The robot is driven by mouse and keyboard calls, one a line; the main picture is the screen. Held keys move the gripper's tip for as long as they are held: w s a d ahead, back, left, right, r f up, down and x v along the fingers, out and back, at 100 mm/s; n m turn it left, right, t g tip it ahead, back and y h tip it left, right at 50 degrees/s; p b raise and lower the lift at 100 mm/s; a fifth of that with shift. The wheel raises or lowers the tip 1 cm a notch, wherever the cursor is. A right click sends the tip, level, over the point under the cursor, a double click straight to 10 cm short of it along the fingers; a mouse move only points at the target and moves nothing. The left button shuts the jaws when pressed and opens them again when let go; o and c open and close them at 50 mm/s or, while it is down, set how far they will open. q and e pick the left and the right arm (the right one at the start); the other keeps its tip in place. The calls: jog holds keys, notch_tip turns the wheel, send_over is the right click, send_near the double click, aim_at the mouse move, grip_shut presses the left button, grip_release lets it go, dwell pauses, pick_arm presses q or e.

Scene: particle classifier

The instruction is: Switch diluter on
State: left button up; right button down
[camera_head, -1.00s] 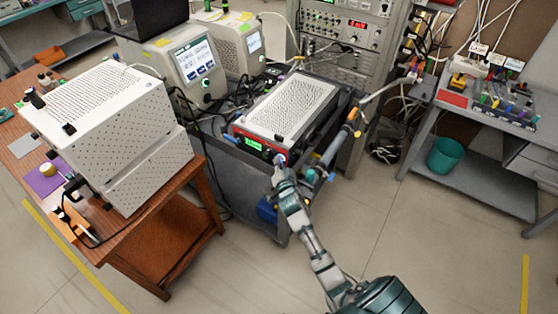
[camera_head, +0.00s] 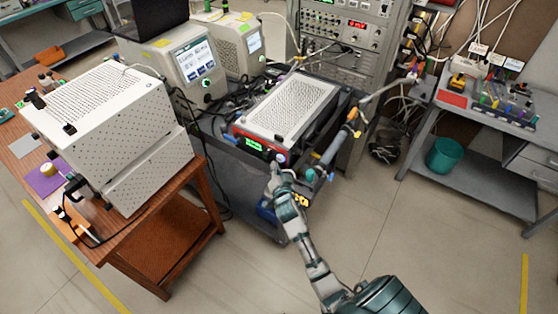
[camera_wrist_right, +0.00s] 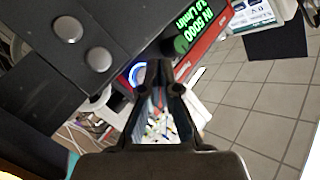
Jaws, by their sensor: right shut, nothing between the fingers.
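The diluter (camera_head: 263,134) is a box with a perforated white top and a red front, standing on a grey cart. Its front display (camera_head: 254,144) is lit green, and in the wrist view the display (camera_wrist_right: 207,25) shows bright green text. A round button (camera_wrist_right: 138,73) with a glowing blue ring sits on the red front, partly covered by my fingers in the wrist view. My right gripper (camera_head: 274,174) is shut and empty, just below and in front of the button; its fingers (camera_wrist_right: 161,75) also show in the wrist view. My left gripper is out of view.
A pipe with blue and orange fittings (camera_head: 331,150) runs along the right side of the cart. A white perforated box (camera_head: 110,120) stands on the wooden table at left. Instruments with screens (camera_head: 195,62) stand behind. Floor is clear at front right.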

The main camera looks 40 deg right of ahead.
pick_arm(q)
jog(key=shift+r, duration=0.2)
pick_arm(e)
jog(key=shift+s+a, duration=0.3)
jog(key=shift+a, duration=0.5)
jog(key=shift+s+a, duration=0.35)
jog(key=shift+a, duration=0.45)
jog(key=shift+s+a, duration=0.3)
jog(key=shift+a, duration=0.5)
jog(key=shift+f, duration=0.1)
